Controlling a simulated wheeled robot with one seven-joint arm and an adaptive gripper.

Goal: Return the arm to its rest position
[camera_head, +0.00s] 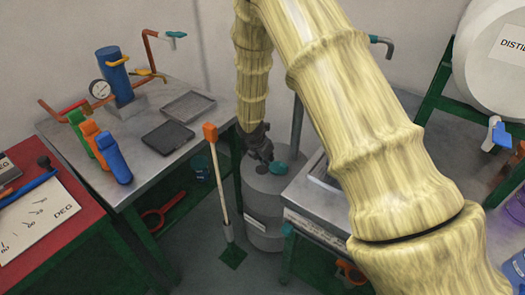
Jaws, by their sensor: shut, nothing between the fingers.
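My arm (370,130) crosses the picture from the lower right to the top middle, then bends down. My gripper (263,158) points down at the end of it, shut and empty. It is just above the top of a grey cylinder (265,193), beside a teal valve handle (279,167). I cannot tell whether the fingers touch the cylinder or the handle.
A grey table (142,192) on the left holds a blue cylinder with a gauge (114,75), several coloured bottles and trays. An orange-topped pole (217,178) stands left of my gripper. A white tank (493,60) and grey bench (318,212) are on the right.

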